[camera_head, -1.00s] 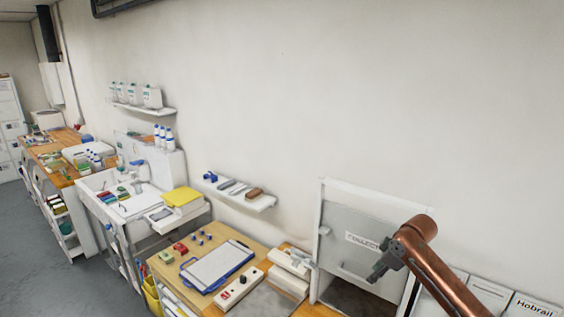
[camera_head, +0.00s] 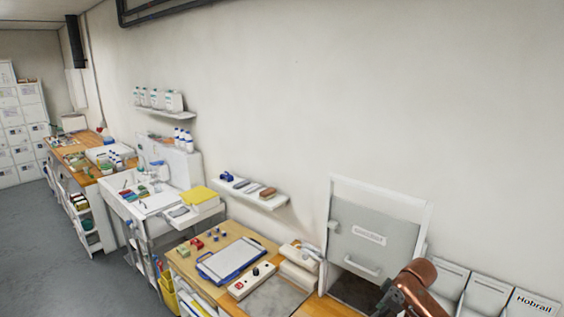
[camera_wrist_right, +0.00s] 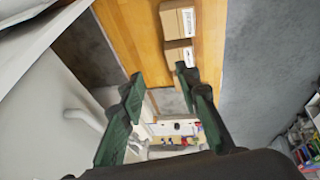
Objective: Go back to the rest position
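My right arm (camera_head: 418,283) is copper-coloured and comes in at the lower right of the head view, in front of the grey-white cabinet with a handled front. Its gripper end is dark and partly cut off by the bottom edge there. In the right wrist view my right gripper (camera_wrist_right: 158,80) shows two green-padded fingers set well apart with nothing between them. The wooden worktop and a grey mat lie beyond the fingers. My left gripper is not in either view.
The cabinet (camera_head: 372,240) stands beside the wooden bench with a blue-edged clipboard (camera_head: 232,259) and a white control box (camera_head: 251,281). Labelled bins (camera_head: 486,294) stand at the right. Two cardboard boxes (camera_wrist_right: 178,21) sit on the worktop. Grey floor (camera_head: 45,240) is clear at the left.

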